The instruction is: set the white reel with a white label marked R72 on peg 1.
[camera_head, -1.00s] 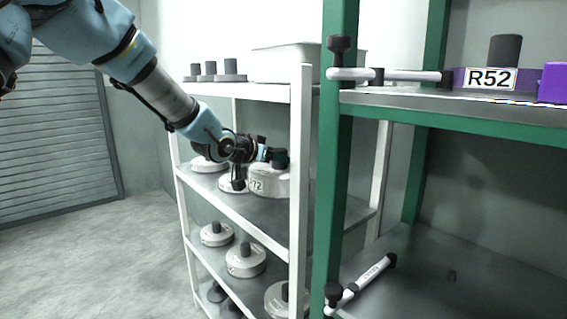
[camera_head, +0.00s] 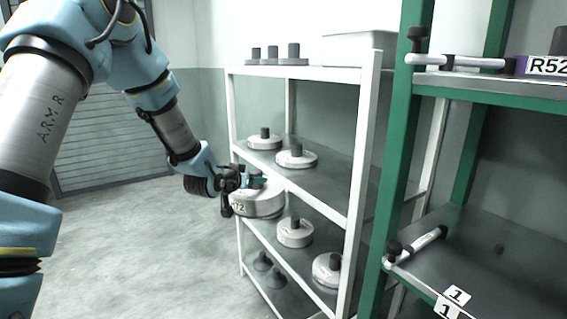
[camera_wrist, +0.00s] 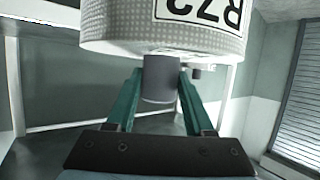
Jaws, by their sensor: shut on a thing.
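The white reel (camera_head: 262,203) hangs from my gripper (camera_head: 252,181) in front of the white rack, clear of its shelves. Its white label reads "72" in part in the head view. In the wrist view the reel (camera_wrist: 115,38) fills the top, with R72 upside down on its label (camera_wrist: 205,12). My gripper (camera_wrist: 160,84) is shut on the reel's dark hub (camera_wrist: 160,80), one green finger on each side. Tags marked 1 (camera_head: 457,295) show at the green rack's (camera_head: 400,160) lower shelf. A pale bar with black ends (camera_head: 416,247) lies by its post; I cannot tell whether it is peg 1.
The white rack (camera_head: 362,130) holds several other white reels (camera_head: 296,157) on its shelves. The green rack's upper shelf (camera_head: 500,92) has another bar (camera_head: 455,62) and a label R52 (camera_head: 548,66). Open floor (camera_head: 130,240) lies left of the white rack.

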